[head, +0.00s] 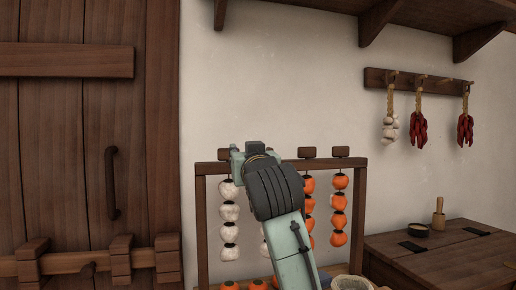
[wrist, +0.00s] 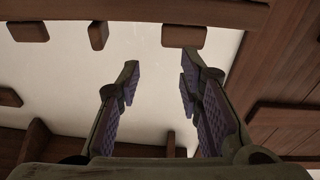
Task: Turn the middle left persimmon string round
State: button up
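A wooden rack (head: 200,230) holds hanging persimmon strings under several wooden blocks. The middle left string (head: 264,250) is mostly hidden behind my arm; a sliver low down looks white. The far left string (head: 229,212) shows white. The middle right string (head: 309,186) and far right string (head: 339,201) show orange. My gripper (head: 268,188) is in front of the rack's left half, level with the top rail. In the wrist view my gripper (wrist: 160,88) is open with nothing between its fingers. A rack block (wrist: 183,37) shows beyond the right fingertip.
A plank door (head: 110,130) stands at the left. Orange fruit (head: 230,286) lies at the rack's foot, with a basket (head: 350,283) to the right. Garlic and chillies hang from a peg rail (head: 420,82).

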aim_at(270, 149)
jog(key=w+d+m+g+h, duration=0.1)
jog(key=w+d+m+h, duration=0.1)
jog(key=d, duration=0.5)
jog(key=w+p, duration=0.1)
jog(key=w, duration=0.2)
jog(key=w+a+p, duration=0.1)
jog(key=w+p, duration=0.2)
jog(key=w, duration=0.2)
jog(key=shift+w+a+r, duration=0.25)
jog(key=shift+w+r, duration=0.05)
jog(key=shift+r, duration=0.1)
jog(key=shift+w+f+p, duration=0.1)
jog(key=shift+w+p, duration=0.25)
jog(key=shift+w, duration=0.25)
jog(key=shift+a, duration=0.1)
jog(key=shift+c, duration=0.4)
grip_shut()
